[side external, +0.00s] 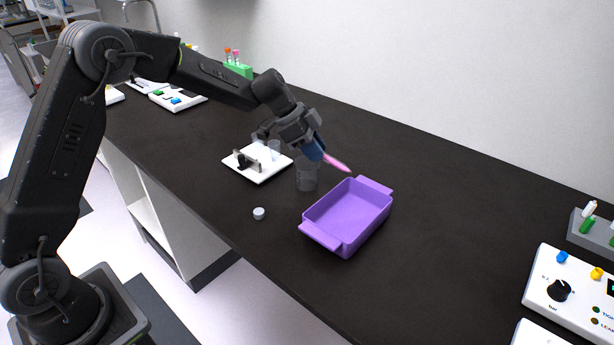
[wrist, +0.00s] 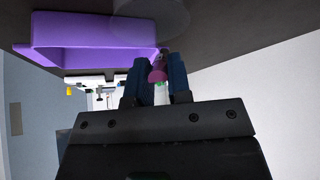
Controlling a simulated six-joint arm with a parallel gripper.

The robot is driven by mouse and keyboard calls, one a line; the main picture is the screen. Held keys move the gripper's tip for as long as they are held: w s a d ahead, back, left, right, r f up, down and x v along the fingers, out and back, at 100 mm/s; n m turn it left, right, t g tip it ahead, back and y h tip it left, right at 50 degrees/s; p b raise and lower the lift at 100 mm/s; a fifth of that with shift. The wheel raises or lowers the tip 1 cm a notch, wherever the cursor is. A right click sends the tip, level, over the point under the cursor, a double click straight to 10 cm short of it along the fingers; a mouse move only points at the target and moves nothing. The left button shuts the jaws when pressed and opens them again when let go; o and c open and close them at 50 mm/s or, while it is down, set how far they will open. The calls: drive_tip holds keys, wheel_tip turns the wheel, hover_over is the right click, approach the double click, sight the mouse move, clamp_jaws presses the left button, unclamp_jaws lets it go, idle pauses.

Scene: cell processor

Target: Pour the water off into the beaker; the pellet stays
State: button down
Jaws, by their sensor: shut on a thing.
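My gripper (side external: 313,150) is shut on a tube (side external: 337,162) with pink showing along its outer part. The tube is tilted, its outer end pointing down and right, above the bench between the beaker and the purple tray. In the wrist view the pink tube (wrist: 158,74) sits between the two blue fingers. The clear beaker (side external: 306,178) stands on the bench just below and left of the tube. I cannot make out water or a pellet. A small pale cap (side external: 258,213) lies on the bench in front of the beaker.
The purple tray (side external: 320,237) stands right of the beaker. A white stand with a black part (side external: 247,160) and a clear vessel (side external: 274,150) is left of it. A control box (side external: 572,290) and a grey rack (side external: 590,235) are at far right. The bench between is clear.

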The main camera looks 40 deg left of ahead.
drive_tip(key=shift+f+t+h, duration=0.15)
drive_tip(key=shift+t+h, duration=0.15)
drive_tip(key=shift+h, duration=0.3)
drive_tip(key=shift+f, duration=0.1)
drive_tip(key=shift+t+h, duration=0.3)
drive_tip(key=shift+h, duration=0.1)
drive_tip(key=shift+f, duration=0.1)
drive_tip(key=shift+a+f+h, duration=0.1)
drive_tip(key=shift+h, duration=0.3)
drive_tip(key=shift+t, duration=0.3)
drive_tip(key=shift+t+h, duration=0.3)
drive_tip(key=shift+h, duration=0.3)
